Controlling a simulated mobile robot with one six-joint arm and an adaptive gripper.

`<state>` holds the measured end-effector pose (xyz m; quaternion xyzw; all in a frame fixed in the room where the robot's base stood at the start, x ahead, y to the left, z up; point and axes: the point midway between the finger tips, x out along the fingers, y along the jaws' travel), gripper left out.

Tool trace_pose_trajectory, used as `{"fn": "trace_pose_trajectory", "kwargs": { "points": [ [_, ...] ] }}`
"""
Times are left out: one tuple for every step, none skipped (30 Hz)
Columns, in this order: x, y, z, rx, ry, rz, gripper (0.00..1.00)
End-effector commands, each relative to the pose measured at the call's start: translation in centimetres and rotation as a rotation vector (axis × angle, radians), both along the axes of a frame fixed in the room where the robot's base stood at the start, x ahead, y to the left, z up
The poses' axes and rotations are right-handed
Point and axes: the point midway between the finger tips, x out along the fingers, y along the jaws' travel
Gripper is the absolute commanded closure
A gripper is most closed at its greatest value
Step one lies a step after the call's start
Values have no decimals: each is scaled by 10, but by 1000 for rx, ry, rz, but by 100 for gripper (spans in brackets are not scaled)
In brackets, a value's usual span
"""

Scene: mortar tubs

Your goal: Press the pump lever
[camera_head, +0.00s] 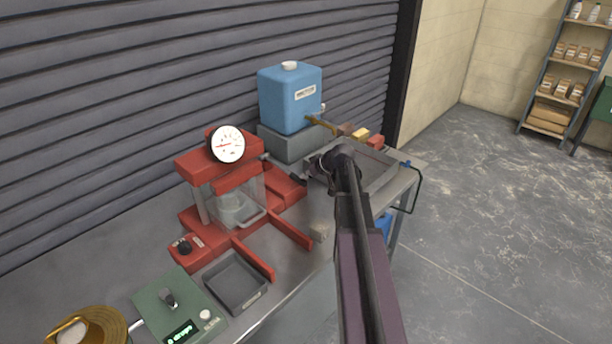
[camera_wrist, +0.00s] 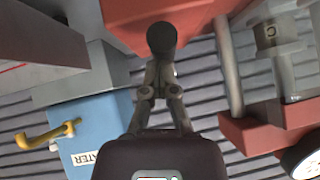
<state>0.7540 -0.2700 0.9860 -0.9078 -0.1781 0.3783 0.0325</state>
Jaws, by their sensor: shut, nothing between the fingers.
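The red press (camera_head: 235,190) stands on the bench with a round white gauge (camera_head: 228,144) on top. Its red pump block is at its right side and fills the top of the wrist view (camera_wrist: 190,18). A black rounded knob, which looks like the end of the pump lever (camera_wrist: 161,38), shows just beyond my fingertips. My gripper (camera_wrist: 158,75) is shut and empty, with its tips at or very near the knob; I cannot tell whether they touch. In the head view my gripper (camera_head: 312,172) is right of the press, partly hidden by my wrist.
A blue water tank (camera_head: 290,98) with a brass tap (camera_head: 320,122) stands on a grey block behind. A grey tray (camera_head: 378,172) lies to the right, partly behind my arm. A dark tray (camera_head: 236,282) and green scale (camera_head: 180,312) are in front. A shutter wall is behind.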

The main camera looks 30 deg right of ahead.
Motion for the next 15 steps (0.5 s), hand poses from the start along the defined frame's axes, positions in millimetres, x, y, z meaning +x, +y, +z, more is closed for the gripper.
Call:
{"fn": "trace_pose_trajectory", "kwargs": {
  "points": [
    [-1,3,-3,-1,7,7,100],
    [-1,4,-4,-2,7,8,100],
    [-1,5,-4,-2,8,10,100],
    [-1,5,-5,-2,9,10,100],
    [-1,6,-5,-2,10,12,100],
    [-1,7,-5,-2,10,14,100],
    [-1,7,-5,-2,11,14,100],
    [-1,8,-5,-2,11,15,100],
    [-2,8,-5,-3,12,15,100],
    [-2,9,-5,-2,12,16,100],
    [-1,9,-5,-3,12,17,100],
    [-1,9,-6,-3,12,17,100],
    [-1,10,-6,-3,13,17,100],
    [-1,10,-6,-3,13,17,100],
    [-1,11,-6,-3,12,18,100]
  ]
}}
